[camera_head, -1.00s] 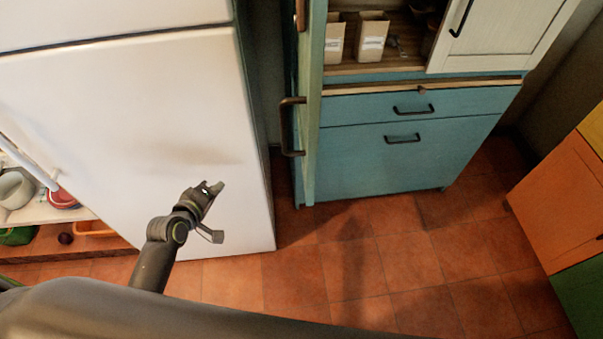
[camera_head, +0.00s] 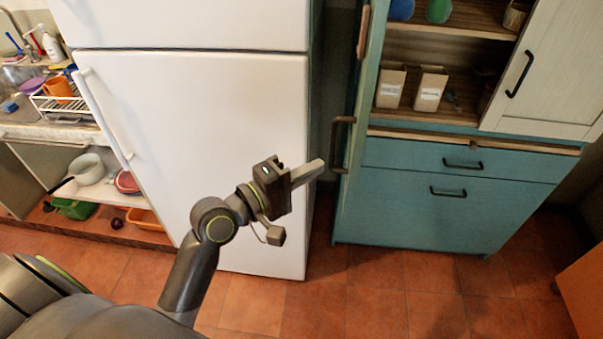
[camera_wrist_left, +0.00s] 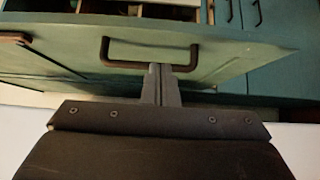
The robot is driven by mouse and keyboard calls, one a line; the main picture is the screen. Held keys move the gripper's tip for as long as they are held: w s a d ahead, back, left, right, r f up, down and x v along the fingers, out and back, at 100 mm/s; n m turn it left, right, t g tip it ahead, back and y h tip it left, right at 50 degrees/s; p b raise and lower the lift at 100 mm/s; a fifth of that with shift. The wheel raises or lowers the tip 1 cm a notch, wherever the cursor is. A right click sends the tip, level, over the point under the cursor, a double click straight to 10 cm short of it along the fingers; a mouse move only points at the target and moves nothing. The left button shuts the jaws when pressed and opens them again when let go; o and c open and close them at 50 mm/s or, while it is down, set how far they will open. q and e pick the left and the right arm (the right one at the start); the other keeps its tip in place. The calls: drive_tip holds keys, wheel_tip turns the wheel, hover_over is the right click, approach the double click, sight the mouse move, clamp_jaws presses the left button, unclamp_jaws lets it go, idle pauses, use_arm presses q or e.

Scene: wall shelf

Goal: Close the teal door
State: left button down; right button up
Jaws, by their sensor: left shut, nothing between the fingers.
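The teal door (camera_head: 355,150) stands open at the left side of the teal cabinet (camera_head: 430,215), seen nearly edge-on in the head view. A dark handle (camera_head: 340,145) sits on its outer face. My left gripper (camera_head: 318,166) is shut and empty, pointing right toward the door just left of the handle. In the left wrist view the door's outer face (camera_wrist_left: 235,62) spans the picture. The shut fingers (camera_wrist_left: 160,72) overlap the lower bar of the handle (camera_wrist_left: 120,40); I cannot tell whether they touch it. My right gripper is not in view.
A white fridge (camera_head: 190,130) stands close behind and left of my left arm. Paper bags (camera_head: 430,90) stand on the cabinet shelf beside a white door (camera_head: 545,75). An orange cabinet (camera_head: 585,285) is at lower right. The tiled floor (camera_head: 400,300) before the cabinet is clear.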

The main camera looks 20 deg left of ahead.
use_arm(q)
drive_tip(key=x, duration=0.6)
drive_tip(key=shift+s+d+p, duration=0.1)
drive_tip(key=shift+p, duration=0.3)
